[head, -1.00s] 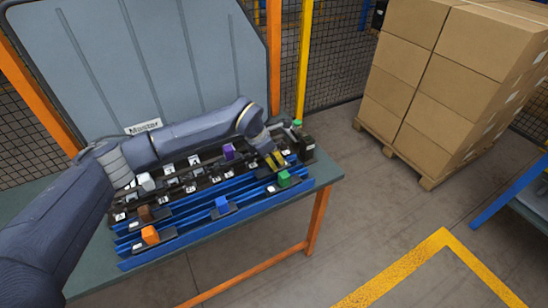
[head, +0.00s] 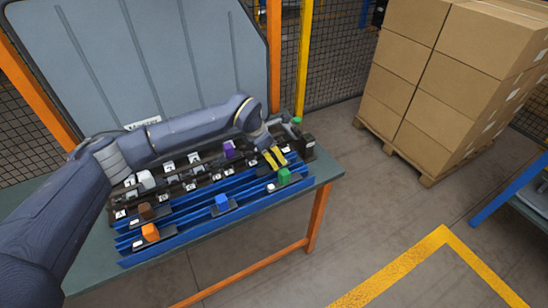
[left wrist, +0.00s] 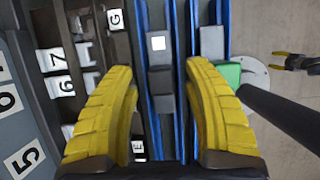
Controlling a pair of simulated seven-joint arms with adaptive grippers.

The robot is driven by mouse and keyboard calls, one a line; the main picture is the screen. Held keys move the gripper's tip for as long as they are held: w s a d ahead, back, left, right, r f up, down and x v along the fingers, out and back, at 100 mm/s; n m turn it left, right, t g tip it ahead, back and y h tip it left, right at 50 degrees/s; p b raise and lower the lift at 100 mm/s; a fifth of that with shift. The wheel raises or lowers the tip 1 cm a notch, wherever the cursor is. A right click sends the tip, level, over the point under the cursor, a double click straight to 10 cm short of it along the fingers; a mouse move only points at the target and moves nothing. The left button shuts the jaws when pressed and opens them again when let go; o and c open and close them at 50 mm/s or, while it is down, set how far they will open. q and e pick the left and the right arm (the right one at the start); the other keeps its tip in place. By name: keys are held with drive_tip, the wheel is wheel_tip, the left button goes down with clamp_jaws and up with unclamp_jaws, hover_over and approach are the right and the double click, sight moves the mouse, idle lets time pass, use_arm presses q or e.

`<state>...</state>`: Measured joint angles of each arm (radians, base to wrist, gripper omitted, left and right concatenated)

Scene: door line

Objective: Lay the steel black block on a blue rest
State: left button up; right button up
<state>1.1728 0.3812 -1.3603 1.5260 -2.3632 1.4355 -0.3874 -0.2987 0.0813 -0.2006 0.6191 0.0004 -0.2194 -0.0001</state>
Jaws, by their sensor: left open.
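My left gripper (head: 273,158) is open, with yellow fingers pointing down over the right end of the racks. In the left wrist view its fingers (left wrist: 160,85) stand either side of a dark grey block (left wrist: 160,80) with a white label plate beyond it. The block sits between blue rails (left wrist: 183,120); I cannot tell if it is the steel black block. No finger clearly touches it. Blue rests (head: 195,228) run along the table front.
Orange (head: 150,232), brown (head: 146,211), blue (head: 221,201) and green (head: 284,174) blocks stand on the front rails. A purple block (head: 229,149) and a white block (head: 146,179) stand farther back. Dark labelled racks (head: 190,177) lie behind.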

use_arm(q)
drive_tip(key=v, duration=1.1)
